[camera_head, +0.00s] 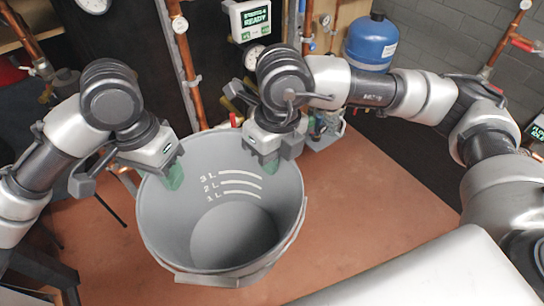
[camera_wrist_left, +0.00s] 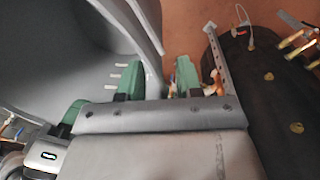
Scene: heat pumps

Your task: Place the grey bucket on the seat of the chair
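The grey bucket (camera_head: 235,232) is upright in the middle of the head view, with 3 L, 2 L and 1 L marks inside. My left gripper (camera_head: 172,175) is at its rear-left rim. In the left wrist view, the bucket wall (camera_wrist_left: 150,50) passes between the left gripper's green fingers (camera_wrist_left: 158,80), with a gap beside the outer finger. My right gripper (camera_head: 268,160) is at the rear-right rim, with a green finger inside the bucket; its other finger is hidden. Whether the bucket touches the floor is unclear. I cannot clearly identify the chair.
The reddish floor (camera_head: 375,185) is clear right of the bucket. A blue tank (camera_head: 371,42), copper pipes (camera_head: 186,70) and a display box (camera_head: 248,20) stand behind. Dark furniture legs (camera_head: 50,268) are at the lower left. A dark object (camera_wrist_left: 262,95) lies right of the left fingers.

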